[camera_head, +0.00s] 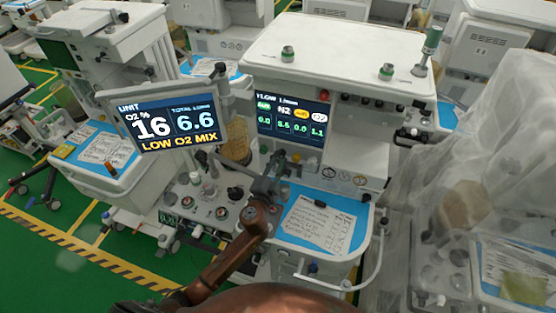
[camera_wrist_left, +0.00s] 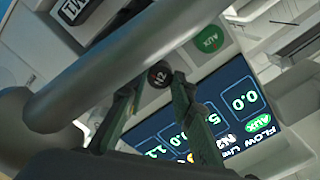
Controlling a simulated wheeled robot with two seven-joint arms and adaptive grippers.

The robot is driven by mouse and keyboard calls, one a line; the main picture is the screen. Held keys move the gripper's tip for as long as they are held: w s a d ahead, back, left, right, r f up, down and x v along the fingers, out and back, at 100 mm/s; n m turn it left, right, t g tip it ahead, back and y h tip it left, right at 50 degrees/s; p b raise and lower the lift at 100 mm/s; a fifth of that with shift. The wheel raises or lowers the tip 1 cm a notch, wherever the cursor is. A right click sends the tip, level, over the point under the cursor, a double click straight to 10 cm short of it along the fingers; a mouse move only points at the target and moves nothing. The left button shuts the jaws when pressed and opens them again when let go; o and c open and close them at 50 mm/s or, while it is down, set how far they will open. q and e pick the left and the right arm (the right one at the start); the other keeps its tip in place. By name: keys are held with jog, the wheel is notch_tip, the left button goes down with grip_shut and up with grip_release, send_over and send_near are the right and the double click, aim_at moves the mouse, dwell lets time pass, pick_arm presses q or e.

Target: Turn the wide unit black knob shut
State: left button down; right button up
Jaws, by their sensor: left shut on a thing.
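The wide unit (camera_head: 345,62) stands at the centre of the head view, with a white top and a lit flow screen (camera_head: 290,117). A round black knob marked N2 (camera_wrist_left: 158,76) shows in the wrist view, between the tips of my left gripper (camera_wrist_left: 155,88). The two dark fingers are shut on it from both sides. In the head view my left gripper (camera_head: 277,164) reaches up to the panel below the flow screen and hides the knob. The flow screen (camera_wrist_left: 222,108) also shows in the wrist view. My right gripper is not in view.
A monitor (camera_head: 168,122) reading LOW O2 MIX hangs left of my gripper. A paper sheet (camera_head: 318,222) lies on the blue worktop. Plastic sheeting (camera_head: 470,150) covers the right side.

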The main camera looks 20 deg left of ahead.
pick_arm(q)
jog(key=m+p, duration=0.1)
jog(key=m, duration=0.4)
jog(key=shift+m, duration=0.3)
jog(key=m+p, duration=1.6)
jog(key=m, duration=1.9)
jog(key=shift+p, duration=0.4)
jog(key=shift+f+m, duration=0.1)
jog(key=shift+m, duration=0.3)
jog(key=c, duration=1.7)
grip_release()
jog(key=shift+o, duration=0.2)
